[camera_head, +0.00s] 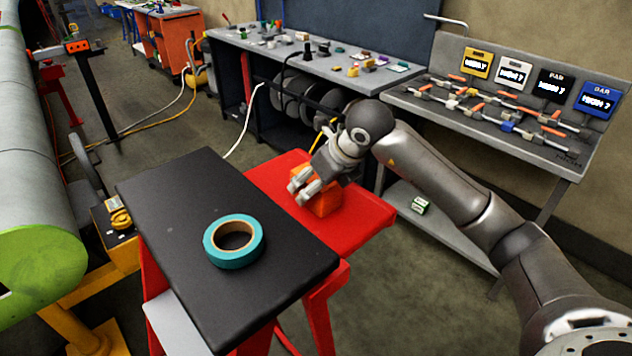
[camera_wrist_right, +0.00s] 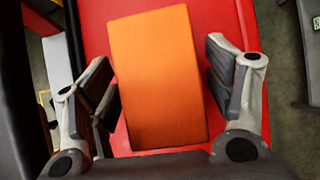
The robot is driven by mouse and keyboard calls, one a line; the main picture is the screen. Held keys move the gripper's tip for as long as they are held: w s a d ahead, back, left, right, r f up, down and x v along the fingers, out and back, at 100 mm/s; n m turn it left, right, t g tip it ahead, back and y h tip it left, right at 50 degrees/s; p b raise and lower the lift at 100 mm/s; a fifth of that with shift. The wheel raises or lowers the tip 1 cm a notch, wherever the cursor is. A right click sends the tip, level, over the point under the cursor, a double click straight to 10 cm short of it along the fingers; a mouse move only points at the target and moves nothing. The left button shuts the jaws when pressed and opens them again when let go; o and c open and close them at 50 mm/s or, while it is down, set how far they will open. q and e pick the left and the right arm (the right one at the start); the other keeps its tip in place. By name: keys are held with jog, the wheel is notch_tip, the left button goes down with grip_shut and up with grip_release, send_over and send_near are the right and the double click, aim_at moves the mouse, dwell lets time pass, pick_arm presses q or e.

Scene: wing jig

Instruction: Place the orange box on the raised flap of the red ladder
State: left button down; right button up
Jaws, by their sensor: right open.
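The orange box (camera_head: 324,203) sits on the red flap (camera_head: 370,215) of the red ladder, beside its black top (camera_head: 180,195). My right gripper (camera_head: 305,192) is over the box with its fingers spread. In the right wrist view the orange box (camera_wrist_right: 158,75) lies between the two open fingers of the right gripper (camera_wrist_right: 160,90), with a red surface (camera_wrist_right: 100,20) under it. A gap shows between the box and the right-hand finger; the left-hand finger is very close to the box. My left gripper is not in view.
A teal tape roll (camera_head: 234,242) lies on the black top. A grey workbench (camera_head: 310,55) with small parts stands behind, and a slanted tool board (camera_head: 500,110) is at the right. A large green-ended cylinder (camera_head: 40,265) is at the left.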

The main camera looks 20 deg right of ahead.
jog(key=shift+r, duration=0.15)
jog(key=shift+s+d+r, duration=0.1)
jog(key=shift+s+r, duration=0.05)
jog(key=shift+r, duration=0.2)
jog(key=b+v, duration=0.2)
jog(key=v, duration=0.9)
jog(key=shift+s, duration=0.15)
